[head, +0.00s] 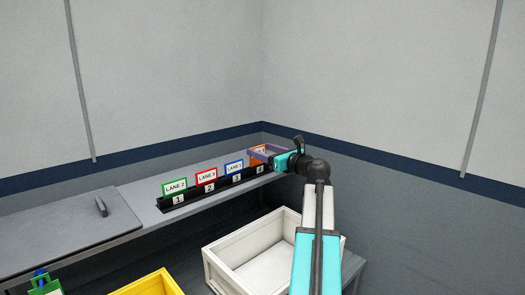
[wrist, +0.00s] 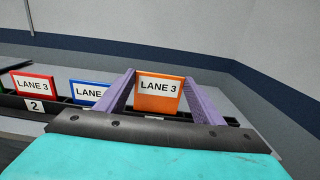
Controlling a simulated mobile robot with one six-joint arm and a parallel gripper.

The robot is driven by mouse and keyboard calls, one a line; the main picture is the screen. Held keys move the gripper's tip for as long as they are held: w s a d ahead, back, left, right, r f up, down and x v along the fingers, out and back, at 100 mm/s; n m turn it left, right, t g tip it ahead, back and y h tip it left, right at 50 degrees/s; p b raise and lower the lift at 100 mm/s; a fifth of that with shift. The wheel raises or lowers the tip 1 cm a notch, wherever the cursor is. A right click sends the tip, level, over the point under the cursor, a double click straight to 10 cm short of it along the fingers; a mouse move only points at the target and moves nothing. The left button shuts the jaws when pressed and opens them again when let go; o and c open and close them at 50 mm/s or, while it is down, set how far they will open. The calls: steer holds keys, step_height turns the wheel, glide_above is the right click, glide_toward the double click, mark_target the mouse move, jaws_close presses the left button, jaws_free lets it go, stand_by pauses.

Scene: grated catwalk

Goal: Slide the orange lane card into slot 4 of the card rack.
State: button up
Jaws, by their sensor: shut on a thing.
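The orange lane card (wrist: 159,98), with a white label reading LANE 3, stands between the two purple fingers of my gripper (wrist: 160,77), which is shut on its side edges. In the head view the orange card (head: 256,149) is at the right end of the black card rack (head: 218,187), over the position marked 4, partly hidden by my gripper (head: 262,151). Its lower edge is hidden, so I cannot tell how deep it sits. A green card (head: 174,187) is in slot 1, a red card (head: 206,176) in slot 2 and a blue card (head: 234,167) in slot 3.
The rack stands on a grey shelf (head: 145,205) along the wall. A grey panel with a handle (head: 101,207) lies to its left. Below are a white crate (head: 255,245) and a yellow bin (head: 150,284). The wall corner is close behind the rack's right end.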

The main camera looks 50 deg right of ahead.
steer(key=shift+f+b, duration=0.35)
steer(key=shift+f, duration=1)
steer(key=o, duration=1.5)
steer(key=shift+r, duration=0.2)
steer(key=shift+r+p, duration=3.4)
steer(key=shift+r, duration=0.45)
steer(key=shift+f, duration=0.1)
